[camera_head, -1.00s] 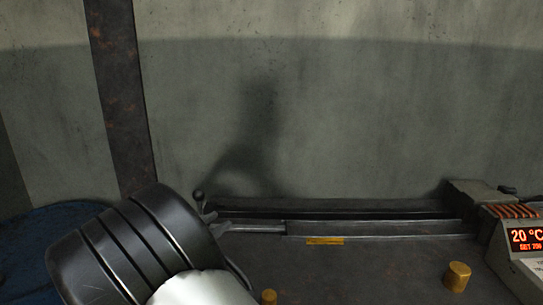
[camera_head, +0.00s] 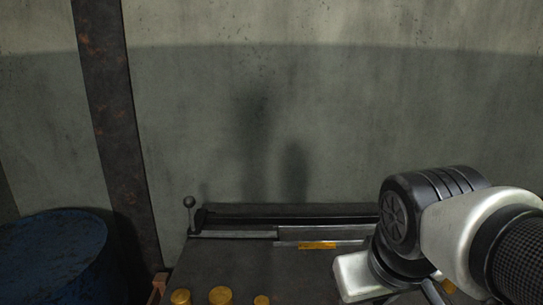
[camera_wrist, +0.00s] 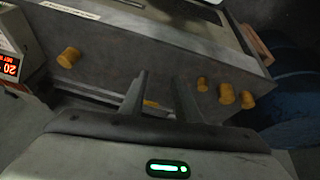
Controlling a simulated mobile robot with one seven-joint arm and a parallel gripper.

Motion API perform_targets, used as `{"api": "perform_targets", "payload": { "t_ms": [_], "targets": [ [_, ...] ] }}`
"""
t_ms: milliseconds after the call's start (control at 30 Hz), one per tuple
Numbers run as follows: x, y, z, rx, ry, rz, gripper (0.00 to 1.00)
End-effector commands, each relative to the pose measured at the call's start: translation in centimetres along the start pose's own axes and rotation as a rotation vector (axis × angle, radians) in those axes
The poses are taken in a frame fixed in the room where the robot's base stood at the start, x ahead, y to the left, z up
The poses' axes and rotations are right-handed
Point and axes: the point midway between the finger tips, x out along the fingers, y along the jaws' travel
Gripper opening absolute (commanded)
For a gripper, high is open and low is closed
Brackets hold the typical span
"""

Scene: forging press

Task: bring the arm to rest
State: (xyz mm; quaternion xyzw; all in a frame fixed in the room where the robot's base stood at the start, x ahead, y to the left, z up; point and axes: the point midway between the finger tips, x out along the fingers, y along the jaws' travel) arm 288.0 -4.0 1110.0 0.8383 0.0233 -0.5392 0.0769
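My gripper (camera_wrist: 160,82) shows in the wrist view with its two fingers apart and nothing between them. It hangs over the dark metal bench (camera_wrist: 115,50), clear of the brass-coloured cylinders. In the head view my arm fills the lower right, bent at a black joint with pale links. The fingers cannot be made out clearly there.
Several brass cylinders (camera_head: 220,295) stand on the bench; one (camera_wrist: 68,57) stands apart, near the unit with a red display (camera_wrist: 10,65). A ball-topped lever (camera_head: 189,202) rises at the bench's left end. A blue drum (camera_head: 55,255) stands left, beside a rusty post (camera_head: 103,120).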

Motion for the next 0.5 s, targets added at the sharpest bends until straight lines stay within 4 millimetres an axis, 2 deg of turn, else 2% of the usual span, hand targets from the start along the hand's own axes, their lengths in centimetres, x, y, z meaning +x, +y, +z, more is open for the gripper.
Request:
{"api": "perform_targets", "payload": {
  "t_ms": [133, 200, 367, 500],
  "targets": [
    [-1.0, -0.5, 1.6, 0.165, 0.071, -0.037, 0.29],
    [-3.3, -0.4, 0.5, 0.164, 0.067, -0.041, 0.29],
    [-6.3, 0.0, -0.9, 0.160, 0.065, -0.040, 0.29],
    [-9.4, 0.3, -2.4, 0.158, 0.065, -0.040, 0.29]
  ]
}}
